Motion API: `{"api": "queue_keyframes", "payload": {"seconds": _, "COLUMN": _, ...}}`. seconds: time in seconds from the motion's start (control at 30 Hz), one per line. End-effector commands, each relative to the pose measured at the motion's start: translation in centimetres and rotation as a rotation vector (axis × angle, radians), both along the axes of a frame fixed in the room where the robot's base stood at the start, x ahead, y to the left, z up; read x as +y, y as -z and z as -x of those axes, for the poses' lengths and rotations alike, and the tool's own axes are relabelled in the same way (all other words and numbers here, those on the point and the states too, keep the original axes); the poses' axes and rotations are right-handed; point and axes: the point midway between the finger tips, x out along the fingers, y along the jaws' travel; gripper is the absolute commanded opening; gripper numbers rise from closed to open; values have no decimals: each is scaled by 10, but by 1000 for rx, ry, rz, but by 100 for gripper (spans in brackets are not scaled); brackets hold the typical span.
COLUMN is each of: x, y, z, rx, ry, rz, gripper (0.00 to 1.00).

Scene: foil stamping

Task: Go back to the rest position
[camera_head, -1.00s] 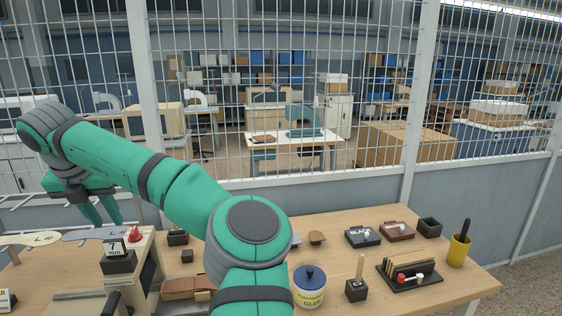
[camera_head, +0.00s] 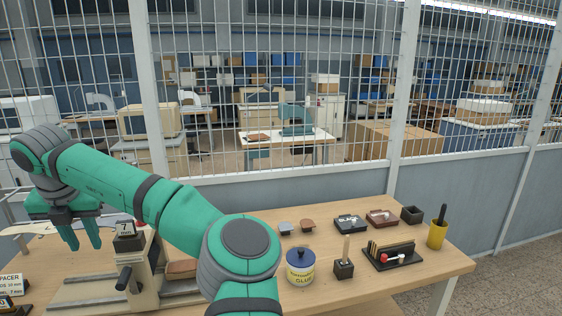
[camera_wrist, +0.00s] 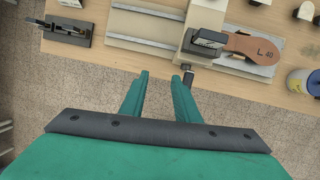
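My gripper (camera_head: 84,236) is at the left of the head view, pointing down beside the stamping press (camera_head: 140,258) with its black "7 mm" block (camera_head: 127,236). In the wrist view my gripper's two green fingers (camera_wrist: 160,88) are apart with nothing between them. They reach toward the table edge, with floor beneath them. A brown sole-shaped piece marked "L 40" (camera_wrist: 250,47) lies on the press plate in the wrist view. My arm crosses the left and middle of the head view and hides part of the table.
On the wooden table (camera_head: 420,268) stand a glue pot (camera_head: 300,268), a black rack (camera_head: 390,255), a yellow cup (camera_head: 437,234) and a black block with a wooden handle (camera_head: 344,268). A wire fence (camera_head: 250,100) stands behind. Grey floor (camera_head: 500,275) is clear at right.

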Motion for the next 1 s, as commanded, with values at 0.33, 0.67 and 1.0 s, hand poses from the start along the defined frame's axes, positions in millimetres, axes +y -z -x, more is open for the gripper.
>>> {"api": "queue_keyframes", "payload": {"seconds": 0.33, "x": 35, "y": 64, "z": 48, "rx": 191, "ry": -150, "rz": -124, "gripper": 29}}
{"api": "queue_keyframes", "payload": {"seconds": 0.67, "x": 72, "y": 122, "z": 133, "rx": 488, "ry": -337, "rz": -395, "gripper": 29}}
{"api": "queue_keyframes", "payload": {"seconds": 1.0, "x": 92, "y": 131, "z": 214, "rx": 760, "ry": -460, "rz": -736, "gripper": 29}}
